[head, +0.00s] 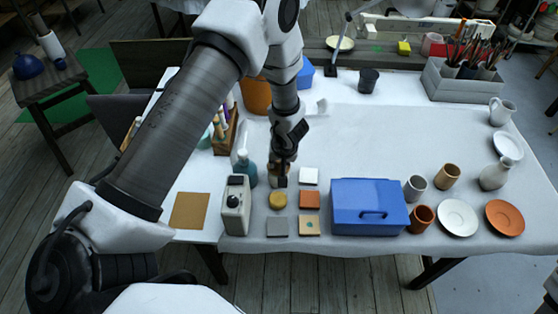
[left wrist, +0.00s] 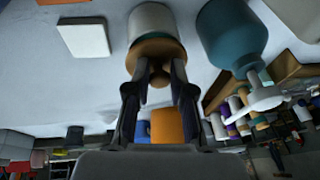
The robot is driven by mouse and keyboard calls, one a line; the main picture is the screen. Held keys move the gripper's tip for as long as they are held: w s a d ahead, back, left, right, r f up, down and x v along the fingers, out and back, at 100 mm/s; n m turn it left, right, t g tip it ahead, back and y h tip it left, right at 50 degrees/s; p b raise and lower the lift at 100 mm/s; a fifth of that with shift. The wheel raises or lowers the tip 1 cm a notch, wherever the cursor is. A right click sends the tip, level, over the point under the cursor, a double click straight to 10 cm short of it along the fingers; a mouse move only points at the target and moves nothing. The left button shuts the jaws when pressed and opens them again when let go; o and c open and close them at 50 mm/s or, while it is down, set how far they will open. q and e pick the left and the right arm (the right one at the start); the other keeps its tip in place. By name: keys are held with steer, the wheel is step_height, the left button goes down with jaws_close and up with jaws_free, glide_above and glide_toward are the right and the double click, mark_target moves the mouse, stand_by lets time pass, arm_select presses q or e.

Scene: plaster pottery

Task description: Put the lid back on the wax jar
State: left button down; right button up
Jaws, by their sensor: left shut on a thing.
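The wax jar (left wrist: 152,20) is a pale, rounded jar, seen close up in the left wrist view. Its brown wooden lid (left wrist: 152,48) has a round knob, and the lid lies against the jar's mouth. I cannot tell whether it is fully seated. My left gripper (left wrist: 158,76) is shut on the lid's knob, one finger on each side.
A teal bottle (head: 246,170) stands close left of the jar, with a grey box device (head: 236,205) in front of it. Small square tiles (head: 309,199) lie to the right, then a blue toolbox (head: 368,207). The cloth behind the toolbox is clear.

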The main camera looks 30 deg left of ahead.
arm_select(q)
steer(key=shift+f, duration=0.15)
stand_by(0.8)
steer(key=shift+p, duration=0.65)
stand_by(0.3)
steer(key=shift+c, duration=2.2)
jaws_free()
step_height(320, 180, up, 7)
steer(key=p, duration=0.8)
steer(key=shift+p, duration=0.35)
jaws_close()
